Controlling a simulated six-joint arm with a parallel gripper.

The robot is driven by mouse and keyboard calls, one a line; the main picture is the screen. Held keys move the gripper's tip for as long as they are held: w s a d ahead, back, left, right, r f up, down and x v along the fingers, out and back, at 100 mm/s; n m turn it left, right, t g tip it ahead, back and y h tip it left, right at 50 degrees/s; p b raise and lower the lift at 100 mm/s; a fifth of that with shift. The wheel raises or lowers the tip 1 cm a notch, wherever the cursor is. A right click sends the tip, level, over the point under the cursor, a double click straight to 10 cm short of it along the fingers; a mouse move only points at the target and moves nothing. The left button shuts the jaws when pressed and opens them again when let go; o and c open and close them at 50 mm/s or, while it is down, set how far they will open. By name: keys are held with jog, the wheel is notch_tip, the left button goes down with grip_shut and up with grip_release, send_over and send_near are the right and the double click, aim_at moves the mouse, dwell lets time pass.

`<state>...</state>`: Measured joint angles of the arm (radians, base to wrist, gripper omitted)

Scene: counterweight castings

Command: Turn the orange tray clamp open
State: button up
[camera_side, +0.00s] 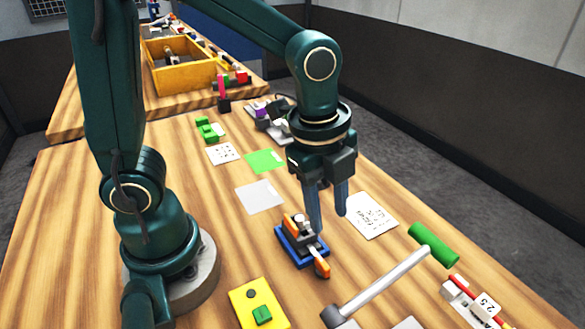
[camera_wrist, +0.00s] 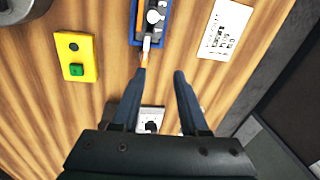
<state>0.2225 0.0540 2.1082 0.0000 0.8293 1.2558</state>
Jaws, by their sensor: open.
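The orange tray clamp (camera_side: 320,262) is a short lever sticking out past the near end of a small blue tray (camera_side: 284,246). The tray holds a dark and grey part with an orange piece on top. In the wrist view, the orange lever (camera_wrist: 144,58) juts from the blue tray's end (camera_wrist: 137,38) toward my gripper. My gripper (camera_side: 329,222) points down, with its blue fingers apart and nothing between the tips. In the wrist view, my gripper (camera_wrist: 160,73) has its left fingertip close by the lever; I cannot tell whether they touch.
A yellow block with a green button (camera_side: 263,315) lies at the front. A tool with a pale shaft (camera_side: 385,278) and a green cylinder (camera_side: 433,245) lie at right. A printed sheet (camera_side: 370,216) is behind my gripper. An orange bin (camera_side: 185,78) stands far back.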

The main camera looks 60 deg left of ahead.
jog(key=m+g, duration=0.1)
jog(key=g, duration=0.1)
send_over(323, 262)
notch_tip(323, 262, down, 4)
jog(key=shift+f, duration=2.55)
jog(key=shift+c, duration=0.3)
grip_shut()
